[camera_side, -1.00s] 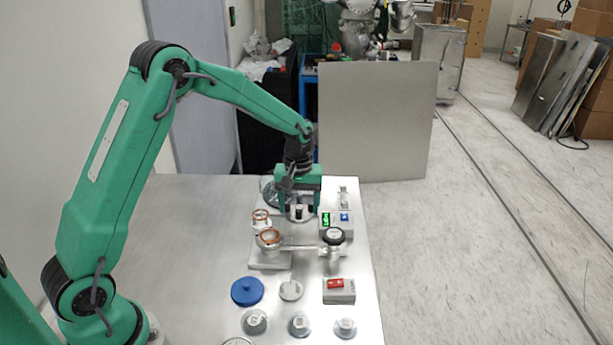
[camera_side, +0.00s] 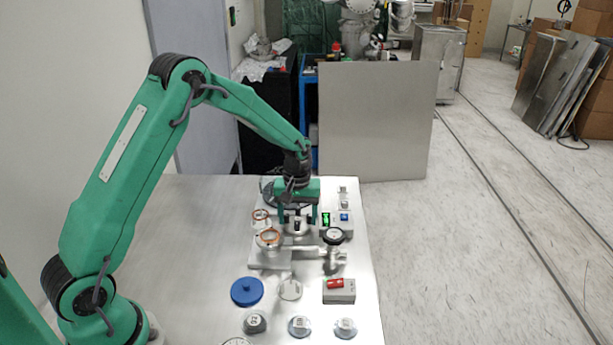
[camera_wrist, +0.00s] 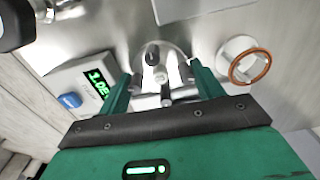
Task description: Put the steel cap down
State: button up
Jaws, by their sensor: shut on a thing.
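My gripper (camera_side: 298,222) is low over the far part of the steel table, pointing down. Its green fingers are shut on a small steel piece, which looks like the steel cap (camera_wrist: 174,58). In the wrist view the cap shows as a round shiny disc with a grip between my fingers (camera_wrist: 160,92) and a dark knob-like spot on it. In the side view the fingers partly hide it. I cannot tell whether its underside touches the table.
A steel fitting with an orange ring (camera_side: 268,238) and a smaller ringed piece (camera_side: 261,217) stand close left. A dial gauge (camera_side: 333,236) and a box with a green display (camera_side: 326,219) stand right. A blue lid (camera_side: 247,291) and a red-switch box (camera_side: 339,291) lie nearer.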

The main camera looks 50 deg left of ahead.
aim_at(298, 218)
jog(key=o, duration=0.7)
jog(key=shift+f, duration=0.15)
jog(key=shift+o, duration=0.2)
notch_tip(298, 218, up, 12)
jog(key=shift+r, duration=0.2)
dwell(0.6)
